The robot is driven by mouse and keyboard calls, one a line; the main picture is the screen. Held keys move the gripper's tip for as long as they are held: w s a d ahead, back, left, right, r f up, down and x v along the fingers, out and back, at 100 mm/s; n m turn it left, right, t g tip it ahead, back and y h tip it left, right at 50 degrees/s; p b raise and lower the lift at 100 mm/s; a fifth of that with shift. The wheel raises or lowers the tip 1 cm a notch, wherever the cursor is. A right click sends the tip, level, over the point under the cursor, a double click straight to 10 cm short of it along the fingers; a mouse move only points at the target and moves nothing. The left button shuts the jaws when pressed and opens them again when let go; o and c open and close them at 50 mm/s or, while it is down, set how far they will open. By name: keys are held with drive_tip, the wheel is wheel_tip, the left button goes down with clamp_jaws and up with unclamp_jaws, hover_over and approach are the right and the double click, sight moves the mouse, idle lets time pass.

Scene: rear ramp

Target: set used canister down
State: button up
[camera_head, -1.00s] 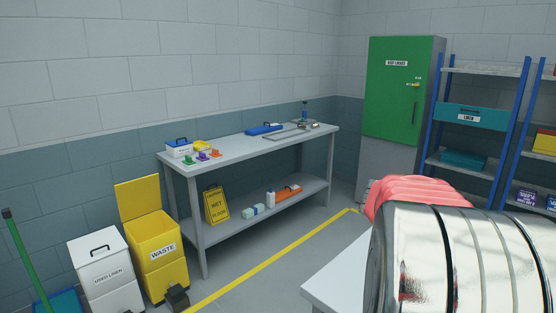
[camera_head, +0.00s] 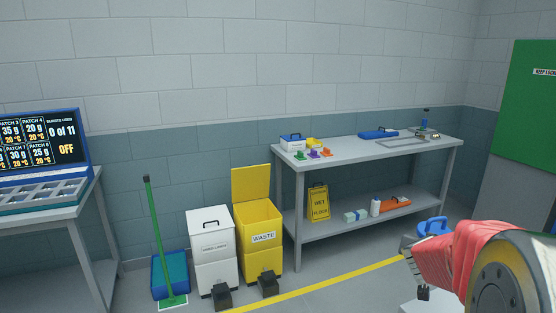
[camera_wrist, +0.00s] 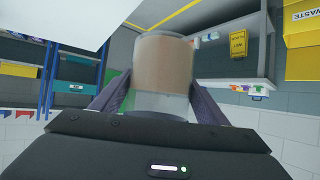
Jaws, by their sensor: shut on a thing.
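A canister (camera_wrist: 163,65), a pale brown cylinder with a clear, greyish end, is held between the two dark fingers of my gripper (camera_wrist: 158,100) in the wrist view. The fingers press on it from both sides and it is off any surface that I can make out. In the head view my red and metal arm fills the lower right corner and the canister cannot be clearly made out there.
A white tabletop (camera_wrist: 55,18) shows close by in the wrist view. The grey bench (camera_head: 360,152) along the wall holds small items. A yellow waste bin (camera_head: 257,238), a white linen bin (camera_head: 211,245) and a green-handled mop (camera_head: 160,235) stand left of it. Open floor lies in front.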

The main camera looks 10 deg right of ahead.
drive_tip(key=w+a+f+n+t+y, duration=0.1)
drive_tip(key=w+a+f+n+y, duration=0.1)
drive_tip(key=a, duration=0.9)
drive_tip(key=w+a+f+n+t+y, duration=0.1)
drive_tip(key=w+a+f+n+y, duration=0.2)
drive_tip(key=a, duration=0.9)
drive_tip(key=w+a+f+n+t+y, duration=0.1)
drive_tip(key=w+a+f+n+y, duration=0.2)
drive_tip(key=a, duration=0.9)
drive_tip(key=shift+f+n+t, duration=0.3)
drive_tip(key=shift+f+n, duration=0.1)
drive_tip(key=shift+f, duration=0.25)
drive_tip(key=shift+a, duration=0.1)
drive_tip(key=shift+s, duration=0.1)
drive_tip(key=s+f, duration=0.5)
drive_tip(key=f, duration=0.1)
drive_tip(key=shift+w, duration=0.15)
